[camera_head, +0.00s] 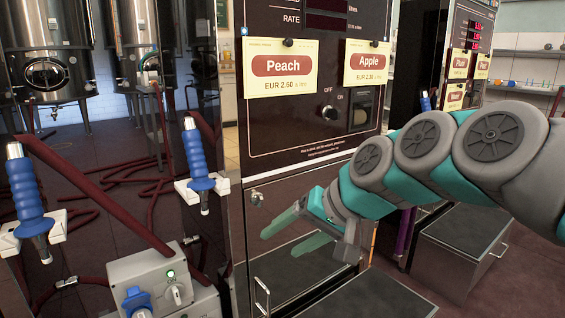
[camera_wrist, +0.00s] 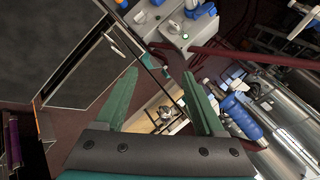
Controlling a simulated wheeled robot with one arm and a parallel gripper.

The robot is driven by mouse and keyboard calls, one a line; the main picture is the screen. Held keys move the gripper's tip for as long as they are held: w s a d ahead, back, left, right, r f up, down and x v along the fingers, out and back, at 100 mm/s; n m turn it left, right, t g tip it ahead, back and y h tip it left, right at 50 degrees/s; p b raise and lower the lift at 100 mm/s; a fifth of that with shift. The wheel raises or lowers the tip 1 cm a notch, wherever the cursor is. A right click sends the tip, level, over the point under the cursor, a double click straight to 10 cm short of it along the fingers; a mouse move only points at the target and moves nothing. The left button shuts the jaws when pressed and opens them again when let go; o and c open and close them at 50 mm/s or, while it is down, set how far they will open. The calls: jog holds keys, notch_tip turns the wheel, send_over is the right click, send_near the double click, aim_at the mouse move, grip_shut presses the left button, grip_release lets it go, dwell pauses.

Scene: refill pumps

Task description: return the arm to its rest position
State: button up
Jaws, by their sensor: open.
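My gripper (camera_head: 296,233) is at the end of my grey and teal arm, in front of the refill pump's lower cabinet (camera_head: 262,262) in the head view. Its two green fingers stand apart with nothing between them. In the wrist view my gripper (camera_wrist: 165,98) also shows open and empty, its fingers spread. The arm reaches in from the right edge of the head view, bent down and to the left. The fingers appear apart from the cabinet front, though the exact gap is hard to tell.
The pump panel (camera_head: 318,95) carries a Peach sign (camera_head: 278,68) and an Apple sign (camera_head: 367,63). Blue-handled nozzles (camera_head: 196,158) hang at the left, with dark red hoses. A grey switch box (camera_head: 150,280) stands at the lower left. A dark-topped step (camera_head: 462,240) stands at the right.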

jog(key=s+d+f+g+h+p, duration=0.1)
jog(key=s+d+f, duration=0.3)
jog(key=s, duration=0.4)
jog(key=s+d+f+g+h+p, duration=0.1)
jog(key=s+d+f+g+h, duration=0.2)
jog(key=s+f, duration=0.4)
jog(key=s+d+f+g+h+p, duration=0.1)
jog(key=s+d+f, duration=0.4)
jog(key=s, duration=0.5)
jog(key=shift+d+f+n+g+h, duration=0.4)
jog(key=shift+d+g+h, duration=0.4)
jog(key=shift+h, duration=0.4)
